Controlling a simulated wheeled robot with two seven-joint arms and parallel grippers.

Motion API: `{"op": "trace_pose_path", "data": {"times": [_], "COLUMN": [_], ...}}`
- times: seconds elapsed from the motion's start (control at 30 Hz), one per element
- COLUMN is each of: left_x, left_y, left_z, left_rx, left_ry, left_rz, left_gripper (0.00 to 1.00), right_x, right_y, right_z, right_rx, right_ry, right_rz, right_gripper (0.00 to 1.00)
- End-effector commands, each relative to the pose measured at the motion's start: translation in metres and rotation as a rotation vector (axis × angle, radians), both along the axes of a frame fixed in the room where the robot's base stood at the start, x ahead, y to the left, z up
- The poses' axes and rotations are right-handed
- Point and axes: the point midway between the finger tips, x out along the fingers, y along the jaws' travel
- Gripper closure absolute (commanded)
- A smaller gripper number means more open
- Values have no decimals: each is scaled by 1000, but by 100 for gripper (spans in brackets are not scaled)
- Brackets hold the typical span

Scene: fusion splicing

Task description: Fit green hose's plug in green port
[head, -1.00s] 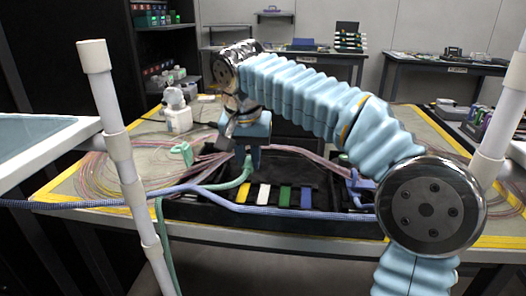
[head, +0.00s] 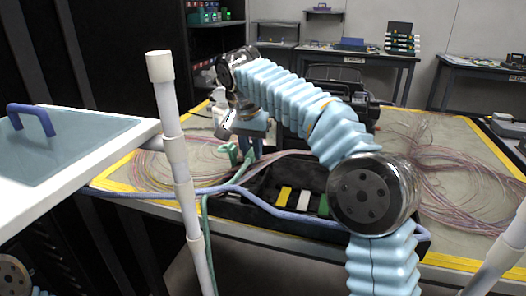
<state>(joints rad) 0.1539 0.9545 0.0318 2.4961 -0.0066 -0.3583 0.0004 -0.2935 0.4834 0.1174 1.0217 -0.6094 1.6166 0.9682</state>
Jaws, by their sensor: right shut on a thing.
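My right gripper (head: 249,153) is shut on the plug end of the green hose (head: 240,172), above the back left edge of the black tray (head: 240,211). The plug itself is mostly hidden by the fingers. The green hose runs from the gripper down past the tray's left side. The green port (head: 323,204) is a green strip in the tray, to the right of and lower than the gripper, partly beside my arm's round joint. A yellow strip (head: 283,196) and a white strip (head: 304,200) lie left of it. My left gripper is out of view.
A blue hose (head: 160,193) crosses the tray's front. A green clip-like piece (head: 228,154) stands beside the gripper. Thin fibre bundles (head: 425,175) lie at the right. A white post (head: 176,160) rises in front; a glass-topped table (head: 75,150) is at left.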

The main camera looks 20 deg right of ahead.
Motion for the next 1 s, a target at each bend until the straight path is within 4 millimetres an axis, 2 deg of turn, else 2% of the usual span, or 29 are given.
{"op": "trace_pose_path", "data": {"times": [0.2, 0.83, 1.0], "left_x": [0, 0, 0], "left_y": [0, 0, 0], "left_z": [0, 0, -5], "left_rx": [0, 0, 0], "left_ry": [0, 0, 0], "left_rz": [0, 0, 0], "left_gripper": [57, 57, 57], "right_x": [14, 14, 14], "right_y": [9, 10, 10], "right_z": [0, -3, -9], "right_rx": [-1, -1, 0], "right_ry": [0, -1, -1], "right_rz": [-1, 0, -1], "right_gripper": [100, 100, 100]}}
